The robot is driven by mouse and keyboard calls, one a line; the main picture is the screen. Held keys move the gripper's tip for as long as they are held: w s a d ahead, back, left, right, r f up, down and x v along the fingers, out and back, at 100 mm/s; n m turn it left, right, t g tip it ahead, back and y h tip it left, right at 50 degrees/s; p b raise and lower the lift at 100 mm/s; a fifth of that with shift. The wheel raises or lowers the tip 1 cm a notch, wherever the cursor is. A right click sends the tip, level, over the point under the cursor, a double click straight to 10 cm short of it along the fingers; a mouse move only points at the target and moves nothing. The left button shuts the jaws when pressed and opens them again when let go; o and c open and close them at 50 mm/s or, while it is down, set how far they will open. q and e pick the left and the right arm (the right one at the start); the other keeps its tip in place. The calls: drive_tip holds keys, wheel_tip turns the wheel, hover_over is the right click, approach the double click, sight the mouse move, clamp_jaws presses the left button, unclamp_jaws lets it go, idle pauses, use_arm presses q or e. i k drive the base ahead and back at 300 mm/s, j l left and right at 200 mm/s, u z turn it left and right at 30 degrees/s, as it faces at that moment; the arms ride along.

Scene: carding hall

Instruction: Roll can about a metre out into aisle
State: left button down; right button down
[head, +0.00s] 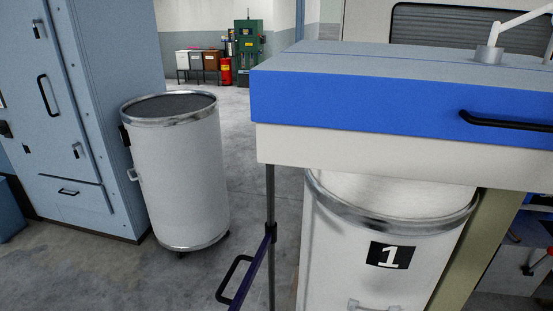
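A tall white can (177,165) with metal rims and a dark top surface stands upright on small casters, close beside the light blue cabinet at left. A side handle shows on its left side. A second white can (335,255), marked with a black label "1" (391,255), stands under the blue and cream machine head (390,105). A handle shows low on its front, and its bottom is cut off by the picture edge. The machine head covers part of its top. Neither of my grippers is in the head view.
A light blue cabinet (75,110) stands at left. A dark post (270,200) and a bar with a black handle (234,278) stand between the cans. Grey floor (245,130) runs clear to the back, where bins (203,60), a red cylinder (226,72) and a green machine (248,50) stand.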

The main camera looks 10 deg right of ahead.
sight(369, 243)
drive_tip(key=z, duration=1.2)
drive_tip(key=i+l, duration=0.1)
drive_tip(key=l, duration=0.4)
drive_tip(key=i+l, duration=0.1)
drive_tip(key=l, duration=0.35)
drive_tip(key=i+l, duration=0.1)
drive_tip(key=l, duration=0.4)
drive_tip(key=i+l, duration=0.1)
drive_tip(key=l, duration=0.4)
